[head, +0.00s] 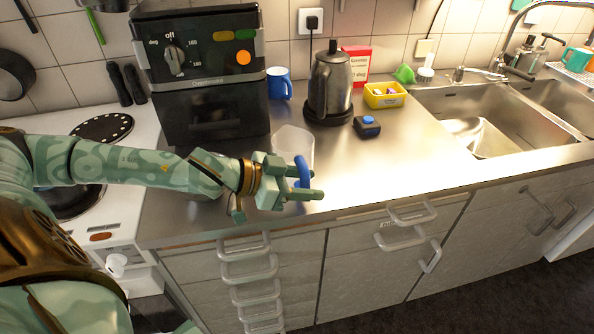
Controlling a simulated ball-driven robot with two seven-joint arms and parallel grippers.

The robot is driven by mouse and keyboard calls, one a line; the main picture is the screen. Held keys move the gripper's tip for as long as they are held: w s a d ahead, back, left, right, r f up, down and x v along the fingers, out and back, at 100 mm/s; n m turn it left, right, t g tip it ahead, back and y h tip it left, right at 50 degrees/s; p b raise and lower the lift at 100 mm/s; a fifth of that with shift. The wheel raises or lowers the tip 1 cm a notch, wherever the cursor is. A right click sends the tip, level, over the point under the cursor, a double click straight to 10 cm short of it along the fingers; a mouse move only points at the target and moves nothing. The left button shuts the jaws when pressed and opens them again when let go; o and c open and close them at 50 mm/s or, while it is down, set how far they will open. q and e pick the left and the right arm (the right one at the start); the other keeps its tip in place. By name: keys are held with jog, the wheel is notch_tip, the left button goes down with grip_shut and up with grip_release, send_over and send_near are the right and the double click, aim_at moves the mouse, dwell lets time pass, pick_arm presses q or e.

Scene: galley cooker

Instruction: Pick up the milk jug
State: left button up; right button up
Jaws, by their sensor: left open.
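The milk jug (290,141) is a translucent whitish container with a blue handle (301,165). It stands on the steel counter in front of the black oven, near the middle of the head view. My left gripper (312,184) reaches in from the left at the near side of the jug. Its fingers are open and point right, with the blue handle at or between them. I cannot tell whether they touch it. The gripper and forearm hide the jug's lower part. My right gripper is not in view.
The black oven (205,75) is close behind. The counter right of the jug (400,155) is clear.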

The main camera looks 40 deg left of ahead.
aim_at(305, 171)
pick_arm(q)
grip_shut()
jog(key=shift+r, duration=0.15)
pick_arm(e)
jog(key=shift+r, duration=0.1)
